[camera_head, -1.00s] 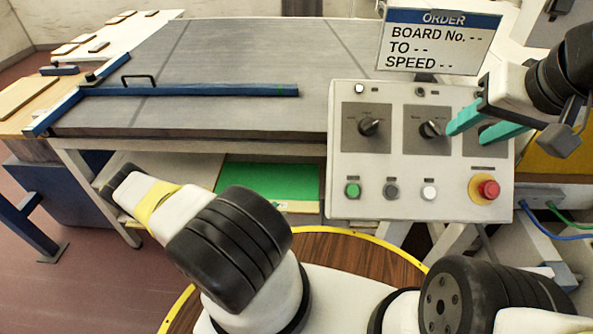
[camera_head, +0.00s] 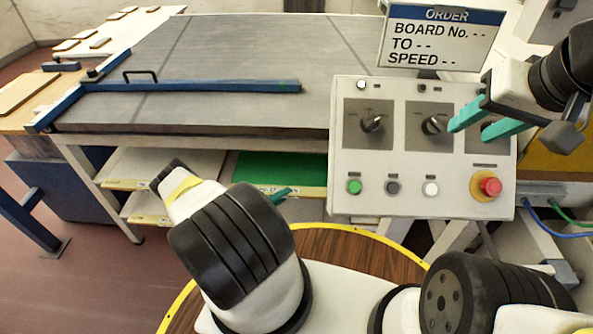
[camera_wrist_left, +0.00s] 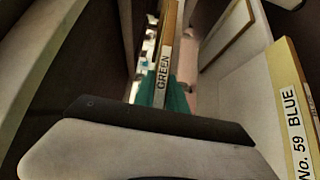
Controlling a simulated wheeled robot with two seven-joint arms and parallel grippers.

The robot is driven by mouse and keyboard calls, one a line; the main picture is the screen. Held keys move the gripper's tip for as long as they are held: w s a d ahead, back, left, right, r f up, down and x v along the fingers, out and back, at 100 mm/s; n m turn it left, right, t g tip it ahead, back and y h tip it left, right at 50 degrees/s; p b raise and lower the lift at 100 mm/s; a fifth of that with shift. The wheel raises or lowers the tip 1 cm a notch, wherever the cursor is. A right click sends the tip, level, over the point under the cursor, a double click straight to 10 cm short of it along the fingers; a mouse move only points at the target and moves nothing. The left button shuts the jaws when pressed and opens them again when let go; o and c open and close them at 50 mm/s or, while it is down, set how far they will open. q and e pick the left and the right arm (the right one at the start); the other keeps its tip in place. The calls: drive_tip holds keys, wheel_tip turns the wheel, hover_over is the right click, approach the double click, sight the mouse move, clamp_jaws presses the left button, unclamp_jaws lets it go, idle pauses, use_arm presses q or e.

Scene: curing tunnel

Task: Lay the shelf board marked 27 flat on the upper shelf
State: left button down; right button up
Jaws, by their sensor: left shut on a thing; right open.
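A green board (camera_head: 285,168) lies under the grey table top in the head view, with a pale strip and label along its front edge. My left gripper (camera_head: 280,194) is at that front edge, mostly hidden behind my own arm; one teal fingertip shows. In the left wrist view, my left gripper (camera_wrist_left: 165,95) is shut on a board edge labelled GREEN (camera_wrist_left: 164,68). Its number is hidden, so I cannot read 27. My right gripper (camera_head: 480,122) is open and empty, in front of the control panel (camera_head: 400,205).
A board edge marked No. 59 BLUE (camera_wrist_left: 292,120) stands close beside the held one. White shelf surfaces (camera_head: 205,162) lie left of the green board. The order sign (camera_head: 440,40) shows dashes. A blue bar (camera_head: 200,87) crosses the table top (camera_head: 250,50).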

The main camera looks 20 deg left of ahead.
use_arm(q)
drive_tip(key=c, duration=1.4)
unclamp_jaws()
drive_tip(key=shift+o, duration=0.2)
drive_tip(key=shift+s+a, duration=0.15)
drive_tip(key=v, duration=1.1)
drive_tip(key=shift+s, duration=0.35)
drive_tip(key=shift+a+r, duration=0.1)
drive_tip(key=shift+a, duration=0.05)
drive_tip(key=o, duration=0.5)
